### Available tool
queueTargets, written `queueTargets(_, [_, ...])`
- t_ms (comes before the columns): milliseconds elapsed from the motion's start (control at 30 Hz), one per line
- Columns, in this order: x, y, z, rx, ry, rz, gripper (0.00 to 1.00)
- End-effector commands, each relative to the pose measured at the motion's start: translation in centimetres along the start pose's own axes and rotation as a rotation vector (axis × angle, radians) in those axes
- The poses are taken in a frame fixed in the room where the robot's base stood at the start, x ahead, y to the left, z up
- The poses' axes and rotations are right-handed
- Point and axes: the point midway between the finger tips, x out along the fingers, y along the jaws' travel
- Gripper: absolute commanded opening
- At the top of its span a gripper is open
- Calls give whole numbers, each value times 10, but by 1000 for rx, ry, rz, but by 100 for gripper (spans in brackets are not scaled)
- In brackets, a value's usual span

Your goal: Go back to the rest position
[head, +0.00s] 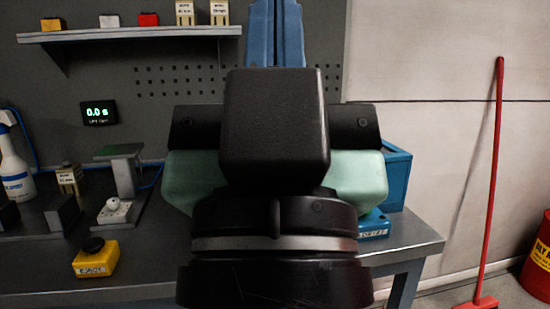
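My gripper (275,130) fills the middle of the head view, seen from behind in front of the workbench. Its black body and wrist hide the fingertips, so I cannot see whether they are open or shut, or whether they hold anything. Pale green rounded surfaces (361,182) show on both sides of it; I cannot tell whether they belong to the gripper or to something beyond it.
The workbench (410,240) holds a yellow button box (96,258), a spray bottle (16,165), a green-topped stand (122,168) and a blue bin (397,178). A shelf (130,33) hangs above. A red-handled broom (494,190) and red drum (540,262) stand right.

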Motion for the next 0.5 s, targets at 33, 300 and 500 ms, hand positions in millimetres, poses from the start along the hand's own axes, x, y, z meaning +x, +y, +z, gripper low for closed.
queueTargets(33, [16, 0, -15, 0, -1, 0, 0])
queueTargets(300, [73, 0, -68, -1, -3, -2, 0])
queueTargets(500, [119, 0, -111, 0, -3, -2, 0])
